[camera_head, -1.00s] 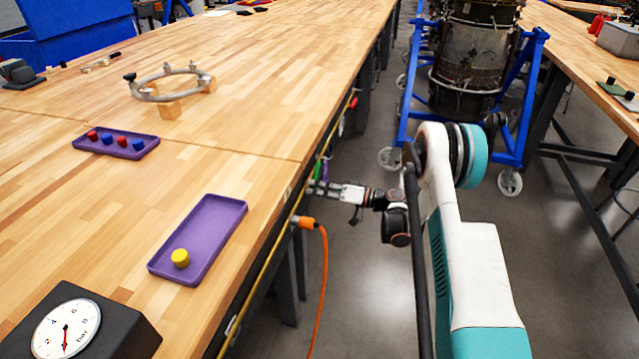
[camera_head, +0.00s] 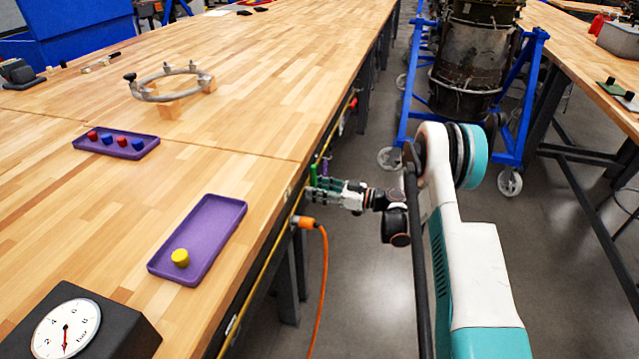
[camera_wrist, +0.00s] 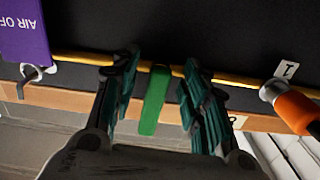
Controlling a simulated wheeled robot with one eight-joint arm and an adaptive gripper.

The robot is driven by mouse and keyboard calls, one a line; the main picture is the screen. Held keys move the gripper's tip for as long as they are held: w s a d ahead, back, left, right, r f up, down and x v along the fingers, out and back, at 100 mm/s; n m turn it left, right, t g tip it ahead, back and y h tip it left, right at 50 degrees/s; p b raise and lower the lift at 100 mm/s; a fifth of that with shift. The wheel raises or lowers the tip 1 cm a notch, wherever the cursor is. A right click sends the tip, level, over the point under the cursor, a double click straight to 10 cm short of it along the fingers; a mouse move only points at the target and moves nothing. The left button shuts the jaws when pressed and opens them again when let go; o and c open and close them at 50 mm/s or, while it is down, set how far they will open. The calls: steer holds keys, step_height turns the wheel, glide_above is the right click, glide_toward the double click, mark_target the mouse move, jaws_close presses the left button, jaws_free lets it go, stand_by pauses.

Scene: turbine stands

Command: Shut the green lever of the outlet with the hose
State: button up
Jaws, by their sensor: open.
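A green lever (camera_wrist: 155,100) lies between the two fingers of my open gripper (camera_wrist: 160,66) in the wrist view, with a gap on each side. It lies across the thin yellow line (camera_wrist: 75,58) that runs along the table's side. In the head view my gripper (camera_head: 326,190) is at the table's right edge, and a small green piece (camera_head: 313,172) shows just beyond it. An orange hose fitting (camera_wrist: 294,107) is right of the lever in the wrist view. In the head view the orange hose (camera_head: 324,270) hangs from the edge, nearer the camera than my gripper.
A purple sign with upside-down lettering (camera_wrist: 22,30) and a small hook (camera_wrist: 30,82) are left in the wrist view. A label marked 1 (camera_wrist: 287,69) is near the hose fitting. Purple trays (camera_head: 222,222) and a pressure gauge (camera_head: 66,328) stand on the table. A blue-framed stand (camera_head: 525,95) is behind.

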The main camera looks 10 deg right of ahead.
steer(key=shift+o, duration=0.9)
steer(key=v, duration=0.5)
